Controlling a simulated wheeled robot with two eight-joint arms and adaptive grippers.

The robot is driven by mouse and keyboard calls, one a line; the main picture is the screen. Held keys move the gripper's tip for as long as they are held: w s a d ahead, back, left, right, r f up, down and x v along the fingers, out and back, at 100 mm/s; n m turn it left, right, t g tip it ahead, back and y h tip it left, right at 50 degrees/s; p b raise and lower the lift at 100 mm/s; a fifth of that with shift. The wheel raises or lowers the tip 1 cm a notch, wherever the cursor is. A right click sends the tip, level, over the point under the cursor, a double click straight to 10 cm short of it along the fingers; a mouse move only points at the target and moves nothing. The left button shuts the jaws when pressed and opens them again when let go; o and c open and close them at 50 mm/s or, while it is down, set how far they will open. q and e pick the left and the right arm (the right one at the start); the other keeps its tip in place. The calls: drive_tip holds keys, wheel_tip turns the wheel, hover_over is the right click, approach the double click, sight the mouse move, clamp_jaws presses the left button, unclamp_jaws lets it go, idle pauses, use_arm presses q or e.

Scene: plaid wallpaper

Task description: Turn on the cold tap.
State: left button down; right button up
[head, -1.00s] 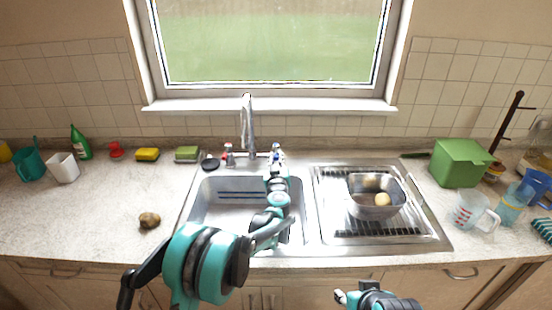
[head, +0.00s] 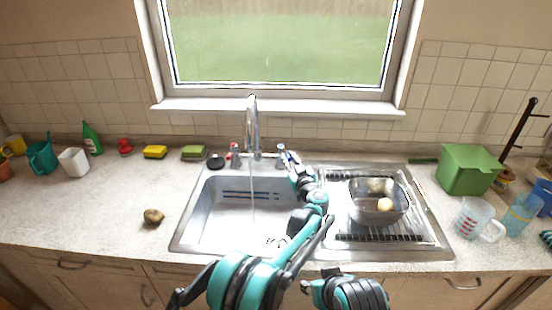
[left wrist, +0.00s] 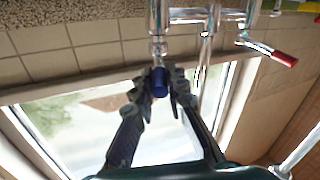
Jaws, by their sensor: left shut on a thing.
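The cold tap with its blue end (left wrist: 160,82) sits between the fingers of my left gripper (left wrist: 161,75) in the left wrist view. In the head view the left gripper (head: 290,160) is at the cold tap (head: 281,149), right of the tall chrome spout (head: 252,125), and is shut on its handle. The hot tap with its red mark (head: 235,152) stands left of the spout; its red lever (left wrist: 284,58) shows in the left wrist view. A thin stream of water (head: 253,200) falls from the spout into the sink. My right gripper (head: 312,287) is low at the front; its fingers are unclear.
The sink basin (head: 215,225) is below the spout. A metal bowl (head: 365,208) holding round items stands on the drainer at right. A green box (head: 468,170) and a measuring jug (head: 473,217) stand farther right. A potato (head: 153,216) lies on the left counter.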

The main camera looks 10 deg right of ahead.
use_arm(q)
drive_tip(key=shift+d+y, duration=0.1)
drive_tip(key=shift+y, duration=0.2)
drive_tip(key=c, duration=1.5)
unclamp_jaws()
drive_tip(key=s+d, duration=0.1)
drive_tip(key=s, duration=0.6)
drive_tip(key=shift+s, duration=0.2)
